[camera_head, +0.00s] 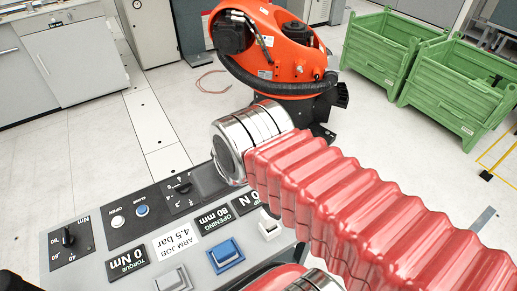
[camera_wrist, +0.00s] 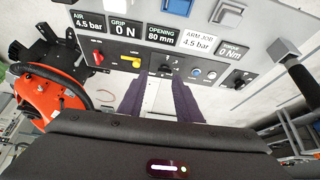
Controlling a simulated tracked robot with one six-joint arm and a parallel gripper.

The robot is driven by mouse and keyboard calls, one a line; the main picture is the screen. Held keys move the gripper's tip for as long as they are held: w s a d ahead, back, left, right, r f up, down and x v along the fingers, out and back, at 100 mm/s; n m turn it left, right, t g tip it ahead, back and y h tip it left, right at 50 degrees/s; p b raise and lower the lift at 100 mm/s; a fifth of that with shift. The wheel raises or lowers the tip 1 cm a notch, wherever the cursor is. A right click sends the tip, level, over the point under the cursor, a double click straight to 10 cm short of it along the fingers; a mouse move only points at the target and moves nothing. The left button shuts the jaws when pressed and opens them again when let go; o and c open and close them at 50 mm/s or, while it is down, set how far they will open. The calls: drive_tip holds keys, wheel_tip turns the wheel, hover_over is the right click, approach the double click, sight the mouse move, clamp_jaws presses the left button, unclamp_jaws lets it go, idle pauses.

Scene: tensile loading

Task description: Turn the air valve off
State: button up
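The grey control panel (camera_wrist: 215,68) fills the upper part of the wrist view. A small red handle (camera_wrist: 98,56), which looks like the air valve, sits below the AIR label (camera_wrist: 90,22), which reads 4.5 bar. The handle's exact angle is too small to tell. My gripper (camera_wrist: 160,88) has its two dark purple fingers well apart, with nothing between them. It is to the right of the red handle in the picture and apart from it. In the head view the panel (camera_head: 95,270) shows in part; my red-covered arm hides the air valve and gripper there.
A yellow-marked control (camera_wrist: 135,62) is right of the red handle, then a black knob (camera_wrist: 166,68) and small buttons. A lever with a dark grip (camera_wrist: 300,75) sticks out at the right. An orange robot (camera_head: 275,50) and green bins (camera_head: 385,50) stand beyond.

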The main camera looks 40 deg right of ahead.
idle(0.3)
drive_tip(key=w+d+g, duration=0.3)
drive_tip(key=w+d, duration=0.8)
drive_tip(key=w, duration=0.5)
drive_tip(key=w+d+f+g, duration=0.1)
drive_tip(key=w+d+f, duration=0.3)
drive_tip(key=d+f, duration=0.2)
drive_tip(key=w+d+f+g, duration=0.1)
drive_tip(key=w+d+f, duration=0.4)
drive_tip(key=d+f, duration=0.2)
drive_tip(key=d, duration=0.2)
drive_tip(key=shift+d+f+m+g, duration=0.3)
drive_tip(key=shift+d, duration=0.1)
drive_tip(key=shift+f, duration=0.1)
wheel_tip(320, 180, down, 14)
drive_tip(key=shift+r, duration=0.2)
